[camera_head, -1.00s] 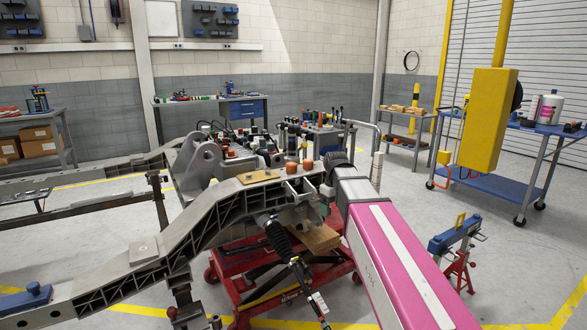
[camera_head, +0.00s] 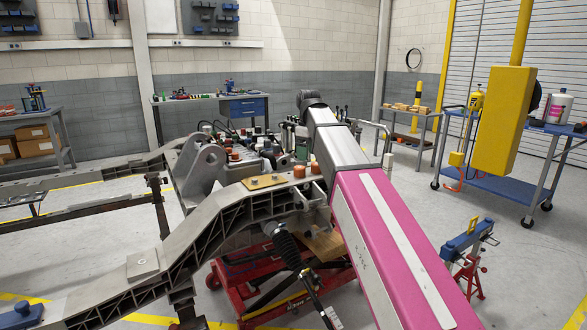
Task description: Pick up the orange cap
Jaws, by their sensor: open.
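Two small orange-brown caps stand close together on the grey chassis rail: the left cap (camera_head: 299,171) and the right cap (camera_head: 315,167), which is beside my arm and partly covered by it. Another orange cap (camera_head: 235,156) stands farther back among the chassis parts. I cannot tell which of them is the task's cap. My pink and grey arm reaches from the lower right up past the caps. Its dark far joint is above and behind them. My gripper itself does not show, so its place relative to the caps cannot be seen.
The grey chassis rail (camera_head: 205,222) runs from lower left to the centre, with a tan plate (camera_head: 264,182) on it. A red lift cart (camera_head: 232,272) stands underneath. A yellow post (camera_head: 503,120) and blue cart (camera_head: 485,184) stand at right.

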